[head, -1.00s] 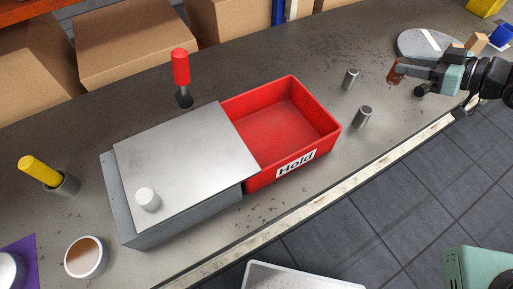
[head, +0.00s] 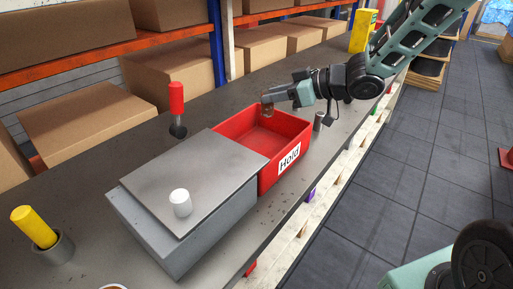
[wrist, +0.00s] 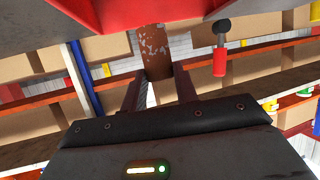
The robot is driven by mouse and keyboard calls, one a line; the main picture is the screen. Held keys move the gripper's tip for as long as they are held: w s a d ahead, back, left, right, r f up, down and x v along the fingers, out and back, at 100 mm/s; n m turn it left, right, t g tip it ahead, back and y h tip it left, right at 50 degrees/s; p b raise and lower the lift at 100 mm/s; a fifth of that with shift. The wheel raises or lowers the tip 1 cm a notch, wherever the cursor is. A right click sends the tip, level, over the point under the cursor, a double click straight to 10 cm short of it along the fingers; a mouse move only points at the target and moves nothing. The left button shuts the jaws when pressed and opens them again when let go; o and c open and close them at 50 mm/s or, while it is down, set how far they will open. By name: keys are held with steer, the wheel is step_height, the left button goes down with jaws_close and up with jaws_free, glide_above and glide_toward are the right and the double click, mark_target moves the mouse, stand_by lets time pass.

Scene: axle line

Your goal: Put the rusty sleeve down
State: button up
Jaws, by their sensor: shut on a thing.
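The rusty sleeve (head: 267,109) is a small brown tube with flaking patches. My gripper (head: 272,97) is shut on it and holds it at the red bin marked "Hold" (head: 288,162), over its open top near the back. In the wrist view the sleeve (wrist: 156,48) stands between my two fingertips (wrist: 159,78), and the red bin (wrist: 250,8) shows along the top edge. I cannot tell whether the sleeve's lower end is below the bin's rim. The part of the bin floor I can see is empty.
A grey box (head: 205,232) with a flat lid and white knob (head: 180,203) adjoins the bin's left side. A red-handled tool (head: 176,100) stands behind it. A yellow-handled tool (head: 36,228) stands in a grey cup at left.

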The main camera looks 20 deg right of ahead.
step_height(320, 180, down, 8)
steer(key=shift+r+b, duration=0.1)
steer(key=shift+b, duration=0.3)
steer(key=shift+f, duration=0.45)
steer(key=shift+d+f+b, duration=0.1)
steer(key=shift+f+b, duration=0.05)
steer(key=shift+b, duration=0.2)
steer(key=o, duration=1.1)
steer(key=shift+s+f, duration=0.1)
steer(key=shift+f, duration=0.05)
steer(key=shift+r, duration=0.2)
steer(key=r+p+v, duration=0.1)
steer(key=v, duration=1.1)
